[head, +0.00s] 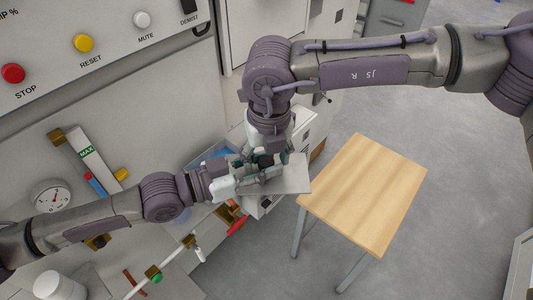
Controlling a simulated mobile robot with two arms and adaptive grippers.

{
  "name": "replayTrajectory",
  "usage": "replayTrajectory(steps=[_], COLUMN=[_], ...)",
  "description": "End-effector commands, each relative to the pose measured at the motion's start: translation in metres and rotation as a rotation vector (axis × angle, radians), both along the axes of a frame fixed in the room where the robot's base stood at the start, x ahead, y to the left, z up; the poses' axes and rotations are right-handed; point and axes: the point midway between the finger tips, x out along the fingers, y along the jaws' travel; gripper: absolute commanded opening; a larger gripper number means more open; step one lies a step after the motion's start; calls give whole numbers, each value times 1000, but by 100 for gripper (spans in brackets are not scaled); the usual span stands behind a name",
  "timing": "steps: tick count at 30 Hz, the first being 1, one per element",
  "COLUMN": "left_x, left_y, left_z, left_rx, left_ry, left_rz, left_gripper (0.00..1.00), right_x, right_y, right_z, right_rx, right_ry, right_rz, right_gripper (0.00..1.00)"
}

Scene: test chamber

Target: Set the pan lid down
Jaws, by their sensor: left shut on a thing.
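A flat, light grey plate (292,180) shows beside and below my grippers, left of the wooden table; it appears to be the pan lid. My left gripper (246,184) reaches in from the left and is shut at the plate's left side, seemingly on the lid. My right gripper (266,160) comes down from above, close against the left gripper. The two overlap in the view, so the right fingers are partly hidden and I cannot tell whether they are open or touching the lid. The far left part of the plate is hidden behind the grippers.
A bare wooden table (368,190) on grey legs stands right of the lid. A panel with buttons (84,43) and a round gauge (50,195) are at the left. A white cylinder (60,286) stands at the bottom left. Open floor lies around the table.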

Motion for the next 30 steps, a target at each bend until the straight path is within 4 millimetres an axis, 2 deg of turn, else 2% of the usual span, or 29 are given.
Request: replayTrajectory(steps=[1,11,12,13,18,30], left_x=[0,0,0,0,0,-2], left_y=[0,0,0,0,0,6], left_z=[1,1,1,1,1,0], left_rx=[-1,-1,-1,-1,0,4], left_ry=[-2,-2,-2,-2,-1,0], left_rz=[0,0,0,0,0,1], left_gripper=[0,0,0,34,62,62], right_x=[0,0,0,0,0,0], right_y=[0,0,0,0,0,0], right_z=[0,0,0,1,1,1], right_rx=[0,0,0,0,0,0], right_ry=[0,1,1,0,0,0], right_rz=[0,1,1,1,1,0], right_gripper=[56,1,0,0,0,0])
